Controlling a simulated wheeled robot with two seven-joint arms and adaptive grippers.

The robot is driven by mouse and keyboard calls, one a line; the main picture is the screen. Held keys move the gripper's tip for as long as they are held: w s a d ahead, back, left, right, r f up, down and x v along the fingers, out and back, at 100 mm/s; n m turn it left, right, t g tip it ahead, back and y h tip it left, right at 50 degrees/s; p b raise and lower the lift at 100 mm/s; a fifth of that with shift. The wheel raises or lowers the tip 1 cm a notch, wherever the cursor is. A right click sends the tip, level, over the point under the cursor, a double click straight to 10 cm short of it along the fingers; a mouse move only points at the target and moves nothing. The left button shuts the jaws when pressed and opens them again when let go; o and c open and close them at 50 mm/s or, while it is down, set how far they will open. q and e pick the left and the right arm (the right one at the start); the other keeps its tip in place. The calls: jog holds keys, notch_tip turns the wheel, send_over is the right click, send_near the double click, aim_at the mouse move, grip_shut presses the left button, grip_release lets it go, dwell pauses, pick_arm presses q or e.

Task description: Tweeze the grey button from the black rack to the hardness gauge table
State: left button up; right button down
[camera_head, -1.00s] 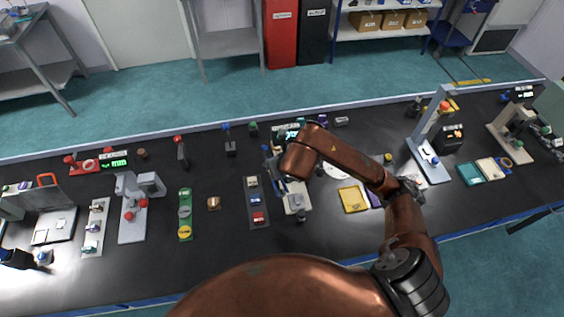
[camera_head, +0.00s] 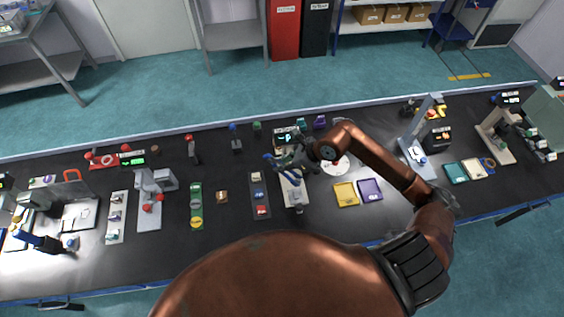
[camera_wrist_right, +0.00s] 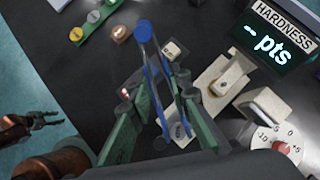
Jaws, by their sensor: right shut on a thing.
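My right gripper (camera_wrist_right: 160,128) is shut on blue tweezers (camera_wrist_right: 143,32), its green fingers on either side of the two blue arms. In the head view the right gripper (camera_head: 290,160) is above the hardness gauge, beside the black rack (camera_head: 260,195). The rack holds a light grey button (camera_head: 256,177), a blue one and a red one. The grey button also shows in the wrist view (camera_wrist_right: 172,49), right of the tweezers' blue end. The gauge table (camera_wrist_right: 215,85) is pale, partly hidden by the gripper. My left gripper (camera_wrist_right: 42,120) looks open and empty in the wrist view.
The HARDNESS display (camera_wrist_right: 275,40) and a dial (camera_wrist_right: 275,140) stand close to the right gripper. A green rack (camera_head: 196,206) and a small brown block (camera_head: 222,197) lie left of the black rack. Yellow (camera_head: 345,194) and purple (camera_head: 370,189) trays lie to the right.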

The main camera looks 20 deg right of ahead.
aim_at(298, 182)
jog(key=shift+f, duration=0.15)
notch_tip(298, 182, down, 9)
jog(key=b, duration=0.4)
jog(key=shift+b, duration=0.4)
jog(key=c, duration=2.2)
grip_release()
jog(key=shift+r, duration=0.3)
